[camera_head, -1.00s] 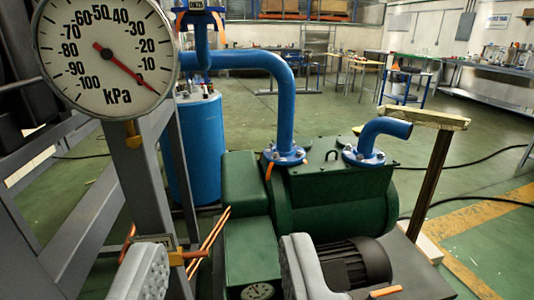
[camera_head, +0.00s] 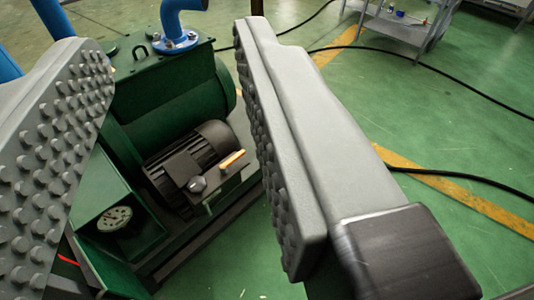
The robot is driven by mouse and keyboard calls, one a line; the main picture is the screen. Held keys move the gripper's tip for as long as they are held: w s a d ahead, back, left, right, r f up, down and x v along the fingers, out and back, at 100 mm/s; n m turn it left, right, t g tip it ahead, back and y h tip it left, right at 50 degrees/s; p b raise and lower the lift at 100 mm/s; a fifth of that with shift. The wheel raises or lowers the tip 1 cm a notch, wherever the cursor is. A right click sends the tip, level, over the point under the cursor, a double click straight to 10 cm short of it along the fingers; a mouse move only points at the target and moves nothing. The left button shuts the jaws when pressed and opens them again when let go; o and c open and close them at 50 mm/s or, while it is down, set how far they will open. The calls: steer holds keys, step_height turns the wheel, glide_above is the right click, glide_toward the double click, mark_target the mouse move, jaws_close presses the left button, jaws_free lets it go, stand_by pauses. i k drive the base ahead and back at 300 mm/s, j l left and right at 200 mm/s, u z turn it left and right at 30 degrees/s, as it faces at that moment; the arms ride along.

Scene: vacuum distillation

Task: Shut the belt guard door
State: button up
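The green vacuum pump (camera_head: 170,90) stands at the left centre, with a black finned motor (camera_head: 190,150) in front of it. A green box (camera_head: 105,190) with a small round dial (camera_head: 115,217) sits to the motor's left, partly behind my left finger. I cannot tell which green panel is the belt guard door, or whether it is open or shut. My gripper (camera_head: 170,55) is open, its two grey studded fingers wide apart. The pump and motor show between them, farther off. Nothing is held.
A blue flanged pipe (camera_head: 172,28) rises from the pump top. An orange-tipped lever (camera_head: 231,160) sticks out by the motor. Black cables (camera_head: 435,82) cross the green floor at right, near a yellow line (camera_head: 465,205). A grey cart (camera_head: 405,25) stands at the back.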

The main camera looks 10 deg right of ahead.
mark_target(116, 278)
steer(key=k+j+u, duration=0.65)
steer(key=k, duration=0.15)
